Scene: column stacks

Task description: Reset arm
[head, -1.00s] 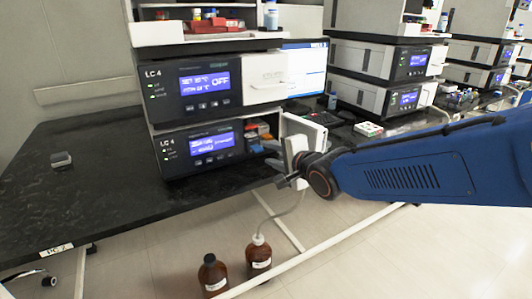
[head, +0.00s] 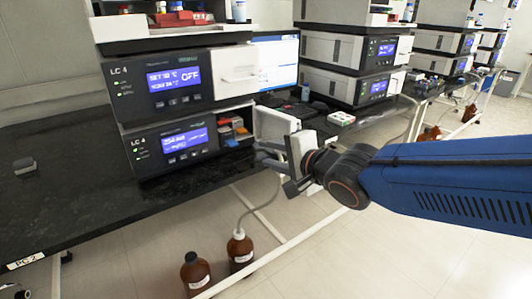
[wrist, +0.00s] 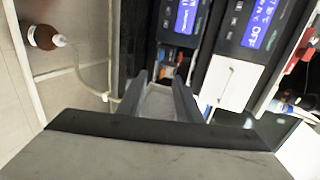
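My gripper (head: 262,156) is in front of the lower LC 4 module (head: 170,143), beside its open compartment. In the wrist view its two dark fingers (wrist: 158,78) stand apart, with a pale grey surface between and beyond them. I see nothing clearly clamped. My blue arm (head: 455,178) reaches in from the right. The white door (head: 276,124) of the lower module is swung open, close behind my gripper. Whether they touch cannot be told. My wrist hides part of the door.
The upper LC 4 module (head: 175,84) has its white door (head: 237,68) shut. Small coloured items (head: 233,127) sit in the lower compartment. Brown bottles (head: 240,250) stand on the floor below the black bench (head: 70,185). Other stacks (head: 350,65) stand to the right.

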